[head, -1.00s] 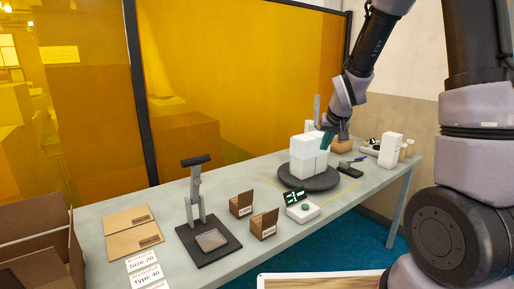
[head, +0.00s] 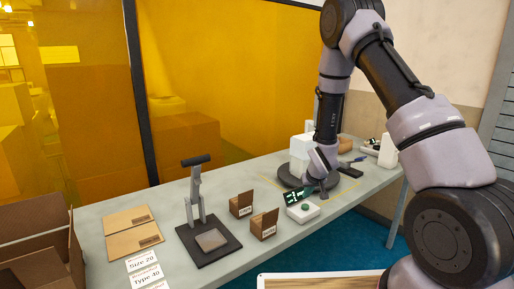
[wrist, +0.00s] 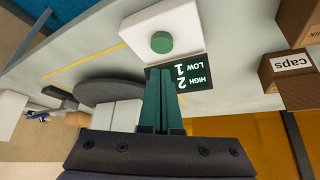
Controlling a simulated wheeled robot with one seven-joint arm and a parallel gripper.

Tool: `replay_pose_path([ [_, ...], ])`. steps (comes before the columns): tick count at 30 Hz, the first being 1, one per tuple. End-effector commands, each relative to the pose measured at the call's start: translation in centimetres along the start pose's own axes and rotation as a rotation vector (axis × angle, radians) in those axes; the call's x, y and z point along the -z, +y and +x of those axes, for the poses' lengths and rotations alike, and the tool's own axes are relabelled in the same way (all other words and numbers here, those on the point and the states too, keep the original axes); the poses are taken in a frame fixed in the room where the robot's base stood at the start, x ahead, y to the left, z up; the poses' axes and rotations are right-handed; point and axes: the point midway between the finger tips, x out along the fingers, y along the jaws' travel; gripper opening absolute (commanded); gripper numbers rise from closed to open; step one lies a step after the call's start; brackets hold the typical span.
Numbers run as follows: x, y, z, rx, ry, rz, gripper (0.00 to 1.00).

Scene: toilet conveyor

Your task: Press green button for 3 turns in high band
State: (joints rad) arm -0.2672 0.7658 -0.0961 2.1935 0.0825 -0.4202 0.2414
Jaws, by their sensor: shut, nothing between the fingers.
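The green button (head: 305,208) is a round dome on a small white box (head: 296,216) on the table. In the wrist view the button (wrist: 162,42) and its white box (wrist: 182,22) lie just beyond my fingertips. A black display (head: 292,197) stands beside the box. In the wrist view the display (wrist: 200,75) appears upside down and seems to read HIGH 2 and LOW 1, partly covered by my fingers. My gripper (wrist: 160,72) is shut and empty, its teal fingers pointing toward the button with a gap in the picture. Contact is not visible.
A dark round turntable (head: 287,181) carries a white block (head: 302,148) behind the button box. Small brown cartons (head: 264,224) stand to the left, near a black stand (head: 208,240). The table front beside the box is clear.

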Motion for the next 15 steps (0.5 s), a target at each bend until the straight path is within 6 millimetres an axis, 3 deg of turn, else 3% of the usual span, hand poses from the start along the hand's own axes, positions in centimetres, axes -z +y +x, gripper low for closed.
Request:
replay_pose_path([
  [6,-1.1,0.0,1.7,0.000,-0.002,0.001,0.00],
  [15,-1.2,0.0,1.9,0.000,0.000,0.001,0.00],
])
